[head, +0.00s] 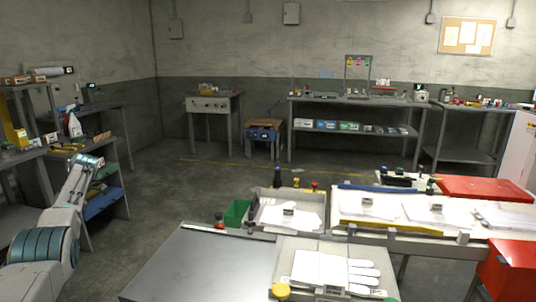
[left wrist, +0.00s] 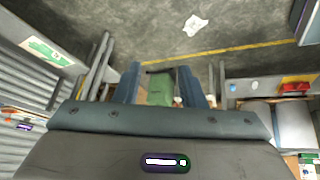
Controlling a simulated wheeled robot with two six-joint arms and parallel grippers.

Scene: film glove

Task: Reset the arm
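My left arm comes in from the left edge in the head view. It reaches up past the shelf on the left, and its gripper (head: 88,161) is clear of the work table. In the left wrist view the two dark fingers of my left gripper (left wrist: 161,85) stand apart, so it is open. A green object (left wrist: 160,90) shows between them, seemingly beyond the fingers. My right arm and right gripper are in neither view. A white glove (head: 350,271) lies flat on a pale tray (head: 283,255) at the front of the work table.
The grey table top (head: 200,268) is bare at front centre. A tray of white sheets (head: 290,212) and a long bench tray (head: 390,235) stand behind it. A red box (head: 512,268) is at right. A shelf rack (head: 108,205) stands close to my left arm. The middle floor is open.

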